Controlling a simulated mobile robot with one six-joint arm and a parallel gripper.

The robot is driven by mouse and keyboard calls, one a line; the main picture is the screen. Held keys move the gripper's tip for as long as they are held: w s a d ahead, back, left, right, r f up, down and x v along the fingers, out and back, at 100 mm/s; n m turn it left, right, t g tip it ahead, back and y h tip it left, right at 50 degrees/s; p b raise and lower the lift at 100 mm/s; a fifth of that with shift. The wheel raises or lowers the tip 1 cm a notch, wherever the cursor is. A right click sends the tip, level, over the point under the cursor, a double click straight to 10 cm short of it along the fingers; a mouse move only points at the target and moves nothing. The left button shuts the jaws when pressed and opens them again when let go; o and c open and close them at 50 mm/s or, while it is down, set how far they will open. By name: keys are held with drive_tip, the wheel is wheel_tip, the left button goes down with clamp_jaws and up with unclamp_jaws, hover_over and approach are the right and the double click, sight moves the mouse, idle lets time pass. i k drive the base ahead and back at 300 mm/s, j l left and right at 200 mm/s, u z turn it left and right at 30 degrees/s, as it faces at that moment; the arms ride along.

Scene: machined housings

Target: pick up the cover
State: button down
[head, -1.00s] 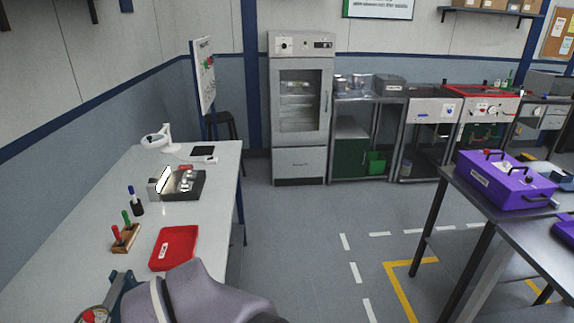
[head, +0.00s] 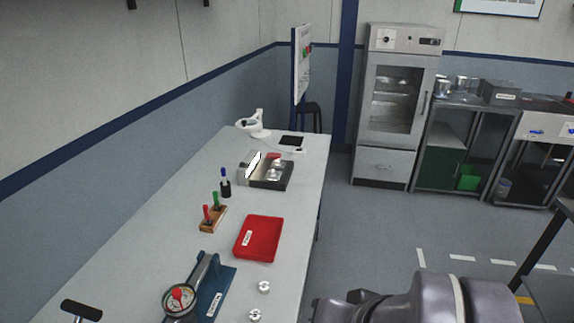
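I cannot pick out for certain which thing is the cover. Two small silver round parts, one a little farther back (head: 264,287) and one nearer (head: 255,315), lie on the white bench near its right edge. A dark open case (head: 270,172) farther back on the bench holds shiny metal parts. A grey link of my arm shows at the bottom right, with a dark section at its left end. I see no gripper fingers, so whether they hold anything is hidden.
The long white bench (head: 180,240) carries a red tray (head: 258,238), a wooden block with red and green tools (head: 212,218), a blue gauge fixture (head: 205,290) and a black-handled tool (head: 82,309). A white magnifier (head: 252,124) stands at the back. Floor to the right is open.

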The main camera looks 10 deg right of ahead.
sight(277, 164)
drive_tip(key=i+l+u, duration=0.4)
drive_tip(key=i+l, duration=0.15)
drive_tip(key=i+l+u, duration=0.2)
drive_tip(key=i+l, duration=0.2)
drive_tip(key=i+l+u, duration=0.35)
drive_tip(key=i+l, duration=0.15)
drive_tip(key=l, duration=0.3)
drive_tip(key=i+l+u, duration=0.2)
drive_tip(key=l, duration=0.25)
drive_tip(key=i+l+u, duration=0.2)
drive_tip(key=l, duration=0.3)
drive_tip(key=i+l+u, duration=0.2)
drive_tip(key=l, duration=0.3)
drive_tip(key=k, duration=0.05)
